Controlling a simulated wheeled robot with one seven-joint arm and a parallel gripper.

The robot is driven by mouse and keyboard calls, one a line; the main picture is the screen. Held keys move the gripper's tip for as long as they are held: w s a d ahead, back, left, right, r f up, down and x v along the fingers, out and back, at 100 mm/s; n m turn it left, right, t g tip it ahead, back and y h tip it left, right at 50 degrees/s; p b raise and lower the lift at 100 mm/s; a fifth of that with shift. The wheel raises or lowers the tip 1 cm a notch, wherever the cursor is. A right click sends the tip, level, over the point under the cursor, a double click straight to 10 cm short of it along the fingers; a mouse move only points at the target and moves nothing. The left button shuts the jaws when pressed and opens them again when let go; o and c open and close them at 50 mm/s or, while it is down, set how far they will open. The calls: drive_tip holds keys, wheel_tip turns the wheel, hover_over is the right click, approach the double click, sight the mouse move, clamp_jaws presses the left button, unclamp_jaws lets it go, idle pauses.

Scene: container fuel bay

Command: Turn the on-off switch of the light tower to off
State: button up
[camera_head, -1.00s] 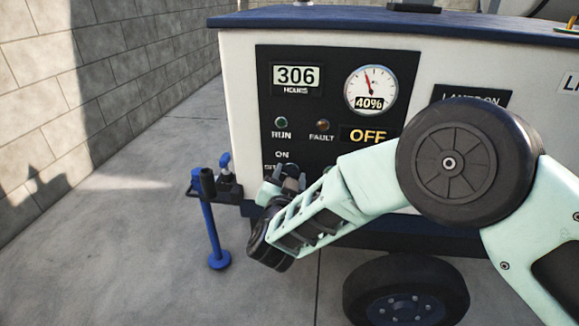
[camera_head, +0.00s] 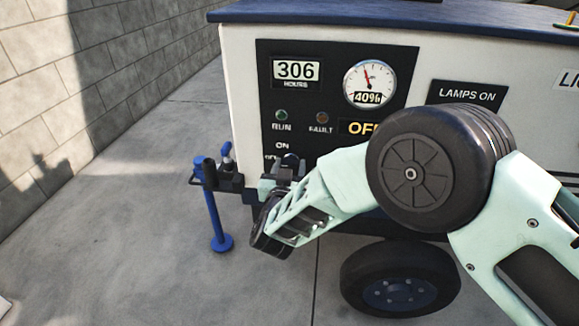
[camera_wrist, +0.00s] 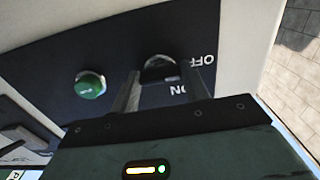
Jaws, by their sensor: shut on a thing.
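The light tower's black control panel (camera_head: 400,60) is on the white cabinet in the head view, with an ON label above the switch's place. There my gripper (camera_head: 284,170) is at the panel's lower left and hides the switch. In the wrist view the dark round on-off switch (camera_wrist: 160,68) sits between the two fingers of my gripper (camera_wrist: 163,80), with the OFF and ON labels upside down beside it. The fingers are shut on the switch. Its exact angle is hard to make out.
A green button (camera_wrist: 90,84) is beside the switch in the wrist view. A blue jack stand (camera_head: 213,215) stands left of the cabinet. A tyre (camera_head: 400,280) is below my arm. Open concrete floor lies left.

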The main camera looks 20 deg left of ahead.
drive_tip(key=shift+f, duration=0.1)
drive_tip(key=o, duration=1)
drive_tip(key=shift+s, duration=0.1)
drive_tip(key=p+v, duration=0.3)
drive_tip(key=v, duration=1.4)
drive_tip(key=shift+s, duration=0.15)
